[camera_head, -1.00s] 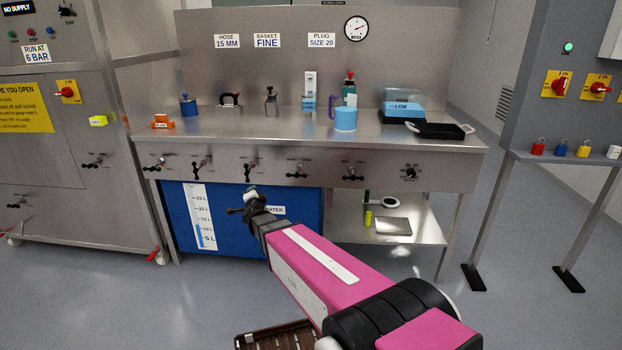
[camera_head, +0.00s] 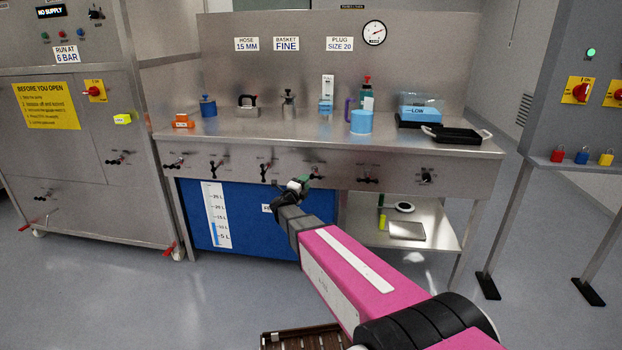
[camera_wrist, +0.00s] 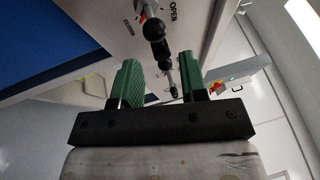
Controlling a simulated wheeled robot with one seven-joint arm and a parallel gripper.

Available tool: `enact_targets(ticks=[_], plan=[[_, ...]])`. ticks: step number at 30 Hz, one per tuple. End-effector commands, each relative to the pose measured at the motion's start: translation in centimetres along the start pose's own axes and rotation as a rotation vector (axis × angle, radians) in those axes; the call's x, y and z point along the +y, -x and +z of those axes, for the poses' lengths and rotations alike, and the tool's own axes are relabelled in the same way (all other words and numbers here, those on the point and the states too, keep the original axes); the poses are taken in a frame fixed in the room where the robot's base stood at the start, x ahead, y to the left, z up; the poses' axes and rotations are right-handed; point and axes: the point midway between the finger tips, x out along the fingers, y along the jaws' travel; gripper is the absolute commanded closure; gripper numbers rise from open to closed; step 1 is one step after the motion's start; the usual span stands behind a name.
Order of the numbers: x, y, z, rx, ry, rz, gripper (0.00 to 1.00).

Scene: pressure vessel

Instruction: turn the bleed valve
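A row of black-handled valves runs along the front panel of the steel bench. Their labels are too small to read in the head view, so I cannot tell which is the bleed valve. My gripper (camera_head: 297,186) is just in front of this panel, beside the valve handle (camera_head: 315,173) it partly overlaps. In the wrist view my gripper (camera_wrist: 159,78) is open, its two green fingers apart. A black ball-ended valve handle (camera_wrist: 156,40) lies beyond the fingertips, near the gap, with the word OPEN beside it. Nothing is visibly gripped.
The bench top (camera_head: 290,128) holds several vessels and parts. A blue water tank (camera_head: 245,240) stands under the bench, and a lower shelf (camera_head: 440,238) is at right. A steel cabinet (camera_head: 80,180) stands at left. Floor in front is clear apart from a brown slatted thing (camera_head: 300,341).

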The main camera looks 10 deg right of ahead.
Motion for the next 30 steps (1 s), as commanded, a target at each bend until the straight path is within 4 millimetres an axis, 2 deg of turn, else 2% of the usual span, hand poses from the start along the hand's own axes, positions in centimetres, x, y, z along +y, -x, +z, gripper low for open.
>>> enact_targets(ticks=[1,3,9,21,23,25,30], plan=[[0.1,-1.1,0.1,0.002,0.000,-0.001,0.60],[0.1,-2.2,0.1,0.000,0.001,0.000,0.60],[0.0,-4.3,0.1,-0.001,0.001,-0.001,0.60],[0.0,-4.8,0.0,-0.002,0.001,0.000,0.60],[0.0,-4.8,0.0,-0.002,0.001,0.000,0.77],[0.0,-4.8,0.0,-0.002,0.001,-0.001,0.99],[-0.1,-4.8,0.0,-0.002,0.002,-0.003,1.00]])
